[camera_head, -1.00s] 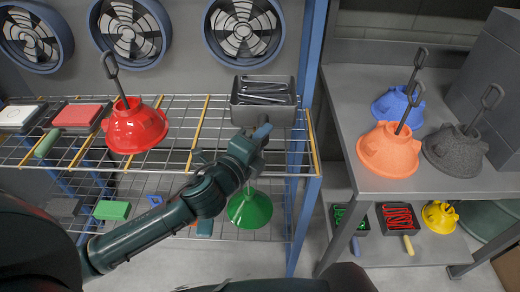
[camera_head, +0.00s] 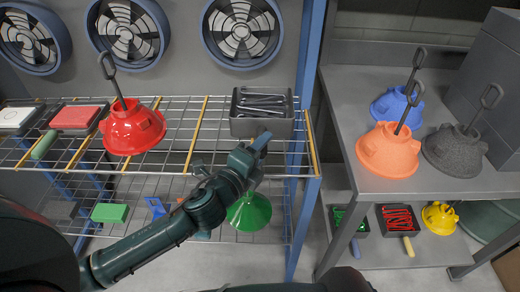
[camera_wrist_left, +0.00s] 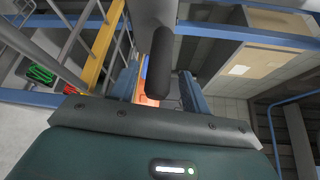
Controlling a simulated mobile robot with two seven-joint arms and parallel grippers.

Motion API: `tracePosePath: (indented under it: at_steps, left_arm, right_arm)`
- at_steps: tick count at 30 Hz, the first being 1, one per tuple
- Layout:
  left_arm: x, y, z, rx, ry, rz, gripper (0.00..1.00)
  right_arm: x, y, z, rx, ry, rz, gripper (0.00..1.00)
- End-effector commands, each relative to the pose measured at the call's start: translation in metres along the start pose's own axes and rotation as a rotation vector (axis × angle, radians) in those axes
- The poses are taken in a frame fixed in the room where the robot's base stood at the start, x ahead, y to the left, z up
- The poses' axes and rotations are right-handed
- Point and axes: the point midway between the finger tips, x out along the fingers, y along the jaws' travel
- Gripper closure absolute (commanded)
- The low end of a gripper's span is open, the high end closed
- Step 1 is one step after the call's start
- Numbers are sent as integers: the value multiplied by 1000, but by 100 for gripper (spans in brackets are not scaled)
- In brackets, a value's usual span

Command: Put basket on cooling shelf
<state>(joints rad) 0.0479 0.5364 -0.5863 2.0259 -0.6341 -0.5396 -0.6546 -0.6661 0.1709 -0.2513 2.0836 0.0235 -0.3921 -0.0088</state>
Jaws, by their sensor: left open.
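The grey basket (camera_head: 262,126) of metal tools is at the right end of the upper wire shelf (camera_head: 180,135), the likely cooling shelf. It looks level and seems to rest on the wires. My right gripper is not in view.
A red hood (camera_head: 132,128) with a hook stands left on the upper shelf. A green hood (camera_head: 250,213) is below my gripper. A blue shelf post (camera_head: 303,160) is close on the right. Orange (camera_head: 388,155), blue and dark hoods stand on the right table.

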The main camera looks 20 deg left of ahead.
Motion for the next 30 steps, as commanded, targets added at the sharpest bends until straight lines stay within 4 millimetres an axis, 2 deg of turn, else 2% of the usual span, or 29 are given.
tracePosePath:
  at_steps: [5, 8, 18, 26, 28, 30]
  left_arm:
    - [-8, 1, 0, 0, 1, 1, 53]
    - [-23, 2, 0, 0, 1, 2, 53]
    - [-91, 2, -1, -1, 1, 3, 53]
    - [-116, 1, 0, -2, 0, 1, 53]
    - [-119, 7, -2, -45, 1, 18, 53]
    - [-120, 26, -7, -183, 1, 72, 53]
  right_arm:
    - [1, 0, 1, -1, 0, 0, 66]
    - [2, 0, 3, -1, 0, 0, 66]
    - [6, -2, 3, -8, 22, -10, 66]
    - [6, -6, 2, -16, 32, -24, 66]
    - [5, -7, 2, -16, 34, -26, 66]
    - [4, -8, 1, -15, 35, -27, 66]
